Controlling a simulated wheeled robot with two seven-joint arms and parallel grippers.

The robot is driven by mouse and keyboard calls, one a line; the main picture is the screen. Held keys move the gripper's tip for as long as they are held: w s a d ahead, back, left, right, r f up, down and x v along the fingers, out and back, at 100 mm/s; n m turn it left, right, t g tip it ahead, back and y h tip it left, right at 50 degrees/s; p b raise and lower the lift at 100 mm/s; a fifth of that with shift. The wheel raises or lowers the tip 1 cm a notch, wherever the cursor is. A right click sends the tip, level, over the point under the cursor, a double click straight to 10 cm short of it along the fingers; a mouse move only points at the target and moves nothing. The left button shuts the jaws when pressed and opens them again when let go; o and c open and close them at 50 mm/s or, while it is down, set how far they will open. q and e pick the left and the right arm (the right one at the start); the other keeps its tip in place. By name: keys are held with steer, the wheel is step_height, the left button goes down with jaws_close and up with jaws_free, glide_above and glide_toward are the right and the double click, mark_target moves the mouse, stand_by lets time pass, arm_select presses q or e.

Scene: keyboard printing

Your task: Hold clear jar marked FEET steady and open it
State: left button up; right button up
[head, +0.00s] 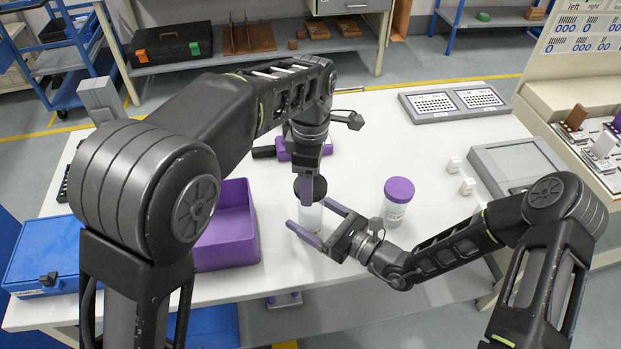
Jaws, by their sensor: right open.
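A clear jar (311,214) with a black lid (299,187) stands on the white table near the middle of the head view. Its label is not readable here. My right gripper (314,217) is open, with one purple finger on either side of the jar's body; I cannot tell whether they touch it. My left gripper (307,186) points down from above at the black lid. Its purple finger is seen nearly edge-on, so its opening does not show. A second clear jar (397,210) with a purple lid stands apart to the right; its label is too small to read.
A purple bin (232,222) stands to the left of the jars. A purple and black tool (283,150) lies behind the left gripper. Small white blocks (454,164) and a grey tray (515,165) are at right. A panel (452,103) lies at the back; table before it is clear.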

arm_select(q)
step_height(320, 180, down, 2)
steer(key=shift+f+b, duration=0.1)
steer(key=shift+b, duration=0.9)
arm_select(e)
steer(key=v, duration=1.1)
steer(key=shift+f, duration=0.1)
steer(key=shift+s+d, duration=0.25)
steer(key=shift+d, duration=0.05)
